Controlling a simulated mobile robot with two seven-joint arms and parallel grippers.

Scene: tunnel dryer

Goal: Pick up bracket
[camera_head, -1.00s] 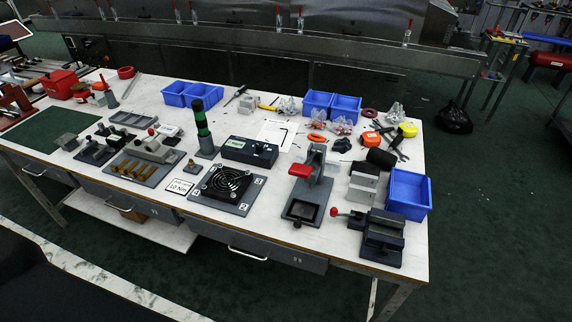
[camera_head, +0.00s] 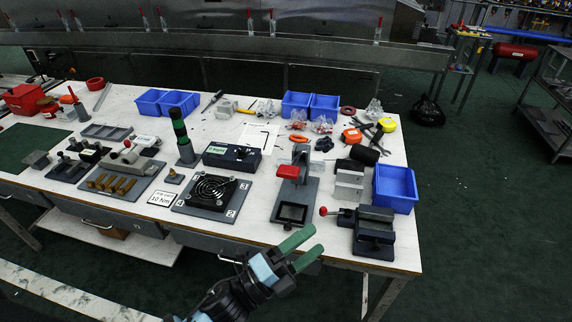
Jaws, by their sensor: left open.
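I cannot clearly tell which thing is the bracket. The likeliest is a pale grey, block-like metal piece (camera_head: 348,184) on the right part of the workbench (camera_head: 330,241), between a grey press with a red handle (camera_head: 291,190) and a blue bin. My left gripper (camera_head: 314,240) has green fingers. It is open and empty, at the bench's front edge, in front of the press and apart from the pale piece. My right gripper is not in view.
A dark vise with a red knob (camera_head: 374,232) stands at the front right corner. A blue bin (camera_head: 395,188) and a black roll (camera_head: 364,154) are near the pale piece. A fan plate (camera_head: 211,194) lies left of the press. Tools and bags fill the back.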

